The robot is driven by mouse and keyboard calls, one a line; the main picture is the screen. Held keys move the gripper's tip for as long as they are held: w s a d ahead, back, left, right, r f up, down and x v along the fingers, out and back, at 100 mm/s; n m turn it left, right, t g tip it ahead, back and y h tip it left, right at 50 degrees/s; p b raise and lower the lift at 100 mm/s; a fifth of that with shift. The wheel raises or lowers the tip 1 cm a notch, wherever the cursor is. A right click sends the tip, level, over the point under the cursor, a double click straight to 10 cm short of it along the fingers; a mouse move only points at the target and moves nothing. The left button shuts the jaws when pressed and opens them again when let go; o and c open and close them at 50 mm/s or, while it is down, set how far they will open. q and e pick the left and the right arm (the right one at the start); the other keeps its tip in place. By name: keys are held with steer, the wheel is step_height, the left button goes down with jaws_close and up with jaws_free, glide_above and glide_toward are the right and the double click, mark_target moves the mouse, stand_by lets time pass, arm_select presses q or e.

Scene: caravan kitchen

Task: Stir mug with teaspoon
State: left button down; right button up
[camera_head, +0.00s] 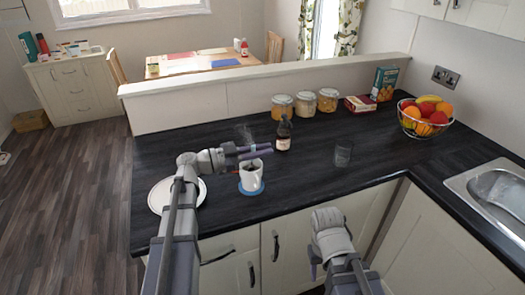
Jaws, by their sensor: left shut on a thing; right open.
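A white mug (248,170) with dark contents stands upright on a round blue coaster (252,190) near the front of the dark worktop. My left gripper (258,150) reaches in from the left, just above the mug's rim. It is shut on a thin thing, which I take to be the teaspoon; its fingers hide most of it. I cannot tell how deep the spoon sits in the mug. My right gripper (328,225) is open and empty, low in front of the cupboard doors, away from the mug.
A white plate (160,197) lies left of the mug, partly behind my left arm. A dark bottle (283,135) stands behind the mug and a clear glass (343,154) to its right. Jars (305,106), boxes (385,83), a fruit bowl (425,127) and a sink (470,184) are farther off.

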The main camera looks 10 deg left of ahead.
step_height(320, 180, up, 8)
steer(key=p, duration=0.7)
steer(key=shift+f, duration=0.2)
